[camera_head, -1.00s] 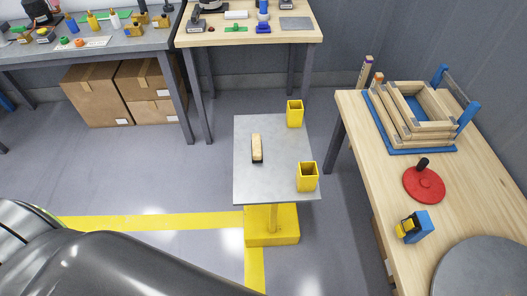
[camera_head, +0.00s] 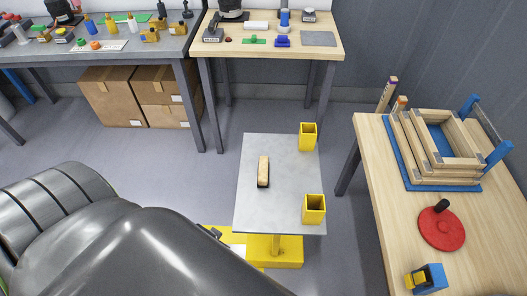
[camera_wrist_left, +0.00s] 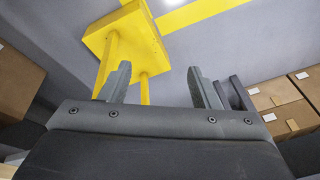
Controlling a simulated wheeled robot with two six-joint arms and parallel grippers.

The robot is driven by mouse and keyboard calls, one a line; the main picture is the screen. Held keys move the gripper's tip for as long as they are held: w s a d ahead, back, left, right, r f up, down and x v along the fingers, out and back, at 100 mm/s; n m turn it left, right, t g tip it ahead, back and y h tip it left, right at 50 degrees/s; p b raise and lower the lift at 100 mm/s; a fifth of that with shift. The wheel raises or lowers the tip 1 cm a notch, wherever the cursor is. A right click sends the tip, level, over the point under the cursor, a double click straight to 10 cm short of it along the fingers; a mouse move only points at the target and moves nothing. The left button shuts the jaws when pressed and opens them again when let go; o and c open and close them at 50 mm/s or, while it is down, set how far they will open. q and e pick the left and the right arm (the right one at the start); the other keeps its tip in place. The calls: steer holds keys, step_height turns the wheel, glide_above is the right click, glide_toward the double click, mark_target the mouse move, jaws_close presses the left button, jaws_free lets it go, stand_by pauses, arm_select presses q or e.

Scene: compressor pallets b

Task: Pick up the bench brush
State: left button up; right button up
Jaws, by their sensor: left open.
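The bench brush (camera_head: 263,170), a light wooden block with a dark lower edge, lies on the small grey-topped stand (camera_head: 255,210) in the head view. My left arm fills the lower left of that view, and a small dark part of it shows near the stand's lower left. In the left wrist view my left gripper (camera_wrist_left: 157,80) is open, its two fingers apart with nothing between them. That view shows the stand's yellow base and post (camera_wrist_left: 112,38) beyond the fingers; the brush is not visible there. My right gripper is in neither view.
Two yellow square holders, one at the back (camera_head: 308,137) and one at the front (camera_head: 314,210), stand along the stand's right side. A wooden bench (camera_head: 375,150) is at the right. Cardboard boxes (camera_head: 110,97) sit under the left grey bench.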

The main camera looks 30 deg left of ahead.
arm_select(q)
step_height(320, 180, up, 13)
steer(key=w+m, duration=0.1)
steer(key=w, duration=0.1)
step_height(320, 180, up, 11)
steer(key=m+g+h, duration=0.1)
steer(key=m+g, duration=0.2)
steer(key=m, duration=2.6)
glide_above(263, 168)
step_height(263, 168, down, 7)
steer(key=b, duration=0.7)
steer(key=shift+d+b, duration=0.1)
steer(key=shift+b, duration=0.25)
step_height(263, 168, down, 4)
steer(key=b, duration=0.3)
steer(key=shift+r, duration=0.1)
steer(key=shift+f+b, duration=0.5)
step_height(263, 168, down, 4)
steer(key=shift+f+b, duration=0.2)
steer(key=shift+b, duration=0.1)
steer(key=shift+f, duration=0.35)
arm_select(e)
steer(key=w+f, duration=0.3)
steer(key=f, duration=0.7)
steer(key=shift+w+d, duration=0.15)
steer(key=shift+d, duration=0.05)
